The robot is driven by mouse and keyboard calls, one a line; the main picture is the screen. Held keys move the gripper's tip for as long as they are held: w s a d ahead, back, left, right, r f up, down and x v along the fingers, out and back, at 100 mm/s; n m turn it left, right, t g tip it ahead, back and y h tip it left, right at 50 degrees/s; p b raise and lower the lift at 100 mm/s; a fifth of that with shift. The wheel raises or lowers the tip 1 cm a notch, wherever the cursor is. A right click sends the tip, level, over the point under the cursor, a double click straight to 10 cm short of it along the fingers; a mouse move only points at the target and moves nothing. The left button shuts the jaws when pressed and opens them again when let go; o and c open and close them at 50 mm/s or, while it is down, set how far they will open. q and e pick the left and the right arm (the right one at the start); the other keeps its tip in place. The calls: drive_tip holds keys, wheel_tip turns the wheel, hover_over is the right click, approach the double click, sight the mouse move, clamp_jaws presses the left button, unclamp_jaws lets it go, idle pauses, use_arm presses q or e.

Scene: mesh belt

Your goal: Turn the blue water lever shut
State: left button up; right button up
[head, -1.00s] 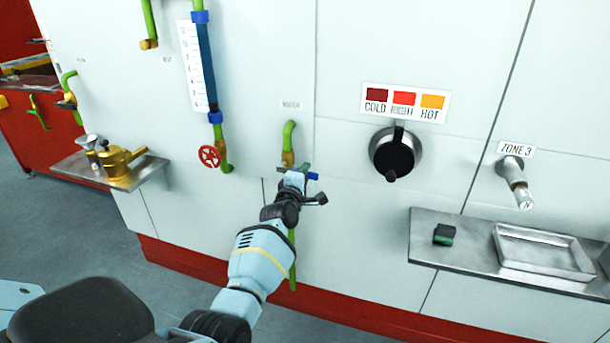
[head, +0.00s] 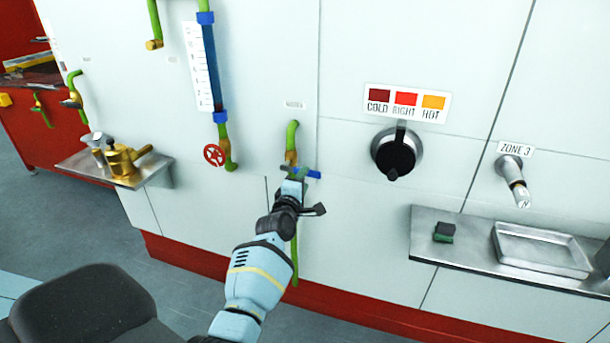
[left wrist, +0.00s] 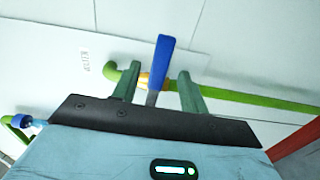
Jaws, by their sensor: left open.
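The blue water lever (head: 314,174) sits on a green pipe (head: 291,136) on the white wall and points right in the head view. In the left wrist view, its blue handle (left wrist: 162,60) and metal stem show between my two green fingers, with a gap on each side. My left gripper (head: 300,170) is open and around the lever; its fingers (left wrist: 160,74) do not close on it. The gripper and wrist hide part of the valve in the head view. My right gripper is not in view.
A red handwheel (head: 214,155) and a sight tube (head: 209,65) are left of the lever. A black dial (head: 394,152) is to its right. A steel shelf (head: 470,248) juts out at lower right; a small shelf (head: 75,166) holds a brass pot (head: 125,162).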

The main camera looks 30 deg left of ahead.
use_arm(q)
drive_tip(key=v, duration=0.3)
idle(0.5)
drive_tip(key=s+d+f+m+g+h, duration=0.2)
drive_tip(key=s+d+f+m, duration=0.3)
drive_tip(key=s+f, duration=0.45)
drive_tip(key=s+d+f+m+g+h, duration=0.1)
drive_tip(key=s+d+f+m+g, duration=0.15)
drive_tip(key=s+f+m, duration=0.6)
drive_tip(key=s+d+f+m+g+h, duration=0.1)
drive_tip(key=s+d+f+m+g, duration=0.1)
drive_tip(key=s, duration=1.2)
drive_tip(key=s+d+f+m+g+h+p, duration=0.1)
drive_tip(key=s+d+f+m, duration=0.4)
drive_tip(key=s, duration=0.9)
drive_tip(key=d+m+g+h, duration=0.1)
drive_tip(key=d+m, duration=0.1)
drive_tip(key=d, duration=0.2)
drive_tip(key=shift+s+d+f, duration=0.15)
drive_tip(key=shift+s+f, duration=0.05)
drive_tip(key=shift+f, duration=0.05)
